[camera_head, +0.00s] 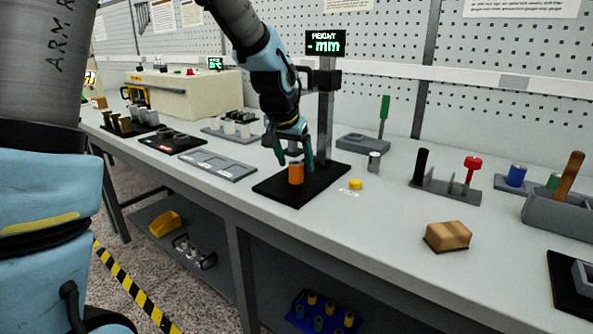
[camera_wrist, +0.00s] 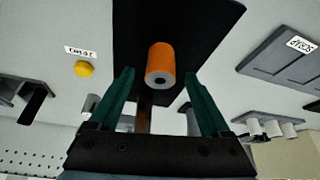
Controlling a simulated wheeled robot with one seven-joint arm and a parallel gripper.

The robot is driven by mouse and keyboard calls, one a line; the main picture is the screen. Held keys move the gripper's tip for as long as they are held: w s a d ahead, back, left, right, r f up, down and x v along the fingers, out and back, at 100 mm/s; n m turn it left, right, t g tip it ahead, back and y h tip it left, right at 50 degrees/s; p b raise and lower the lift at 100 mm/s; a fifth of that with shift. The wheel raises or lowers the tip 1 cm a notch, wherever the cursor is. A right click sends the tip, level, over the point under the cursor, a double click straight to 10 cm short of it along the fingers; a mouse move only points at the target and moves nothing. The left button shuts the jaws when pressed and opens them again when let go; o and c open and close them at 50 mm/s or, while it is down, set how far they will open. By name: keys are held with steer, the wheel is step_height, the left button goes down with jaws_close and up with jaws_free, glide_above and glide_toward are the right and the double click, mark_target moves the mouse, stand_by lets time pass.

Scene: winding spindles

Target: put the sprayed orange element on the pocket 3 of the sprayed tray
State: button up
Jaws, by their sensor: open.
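The orange element (camera_head: 296,173) is a short upright cylinder on the black base of the height gauge (camera_head: 322,183). In the wrist view it (camera_wrist: 160,64) shows a dark hole in its end. My gripper (camera_head: 294,158) is open, with its dark green fingers pointing down just above and around the element's top. In the wrist view the fingers (camera_wrist: 158,74) stand apart on either side with nothing gripped. A flat grey tray (camera_head: 240,173) with shallow, empty-looking pockets lies left of the gauge. Its label (camera_wrist: 302,44) is in the wrist view, too small to read surely.
The gauge post (camera_head: 325,120) stands close behind my gripper. A yellow disc (camera_head: 355,184) lies right of the base. A rack of white cylinders (camera_head: 232,126) stands behind the grey tray. A wooden block (camera_head: 447,236) sits farther right, with clear bench between.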

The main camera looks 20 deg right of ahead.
steer(key=shift+x, duration=1)
jaws_close()
